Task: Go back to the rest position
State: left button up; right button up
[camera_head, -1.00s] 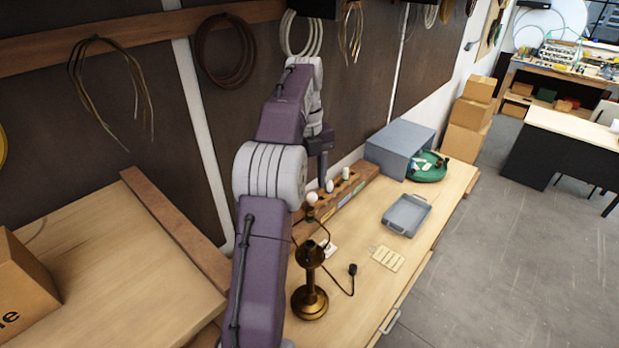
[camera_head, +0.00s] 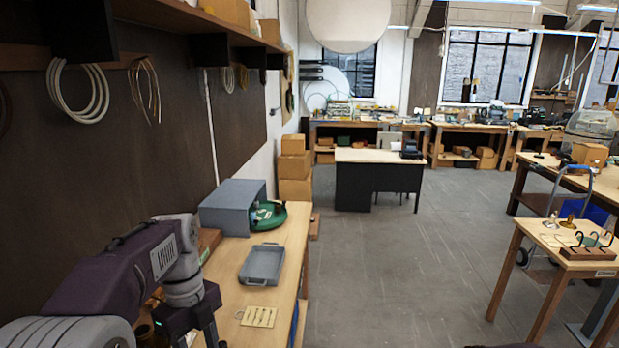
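My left arm reaches in from the lower left over the workbench (camera_head: 285,262). Its dark gripper (camera_head: 208,338) points down at the bottom edge of the picture, near the bench's front left part. The fingertips are cut off or too small to tell whether they are open. My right gripper does not show. A small brassy patch shows beside my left arm at the lower left; the lamp is otherwise hidden or out of the picture.
A small wooden table (camera_head: 560,236) stands at the far right.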

pick_arm(q)
jog(key=s+d+f+n+t+b, duration=0.1)
jog(key=s+f+n, duration=0.3)
jog(key=f+n, duration=0.7)
jog(key=s+d+f+n+t+b, duration=0.1)
jog(key=s+f+n, duration=0.3)
jog(key=f+n, duration=0.7)
jog(key=shift+d+f+n+t+y+b, duration=0.3)
jog(key=shift+d+n+t+b, duration=0.15)
jog(key=shift+n+b, duration=0.5)
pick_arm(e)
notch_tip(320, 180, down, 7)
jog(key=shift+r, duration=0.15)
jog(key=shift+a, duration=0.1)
